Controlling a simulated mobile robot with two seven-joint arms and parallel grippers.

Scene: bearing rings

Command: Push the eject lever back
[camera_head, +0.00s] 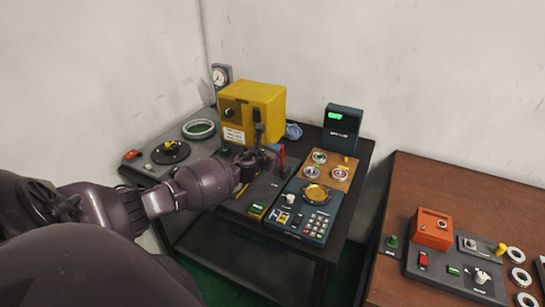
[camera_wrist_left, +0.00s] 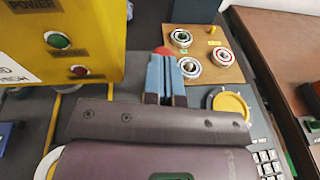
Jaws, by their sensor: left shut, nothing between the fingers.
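The lever with a red handle (camera_head: 281,157) stands up from the dark panel right of the yellow machine. I take it to be the eject lever. My left gripper (camera_head: 270,160) is at its left side, close to it. In the left wrist view the blue fingertips (camera_wrist_left: 166,75) are shut together and empty. The red knob (camera_wrist_left: 164,50) shows just beyond the tips, its lower part hidden by them. I cannot tell whether fingers and lever touch. The right gripper is not in view.
The yellow machine (camera_head: 254,105) stands close behind my left gripper. A keypad panel (camera_head: 315,222) with a gold dish (camera_head: 316,194) lies to the right, before a wooden board (camera_head: 346,174) with bearing rings. A brown table (camera_head: 460,185) stands farther right, across a gap.

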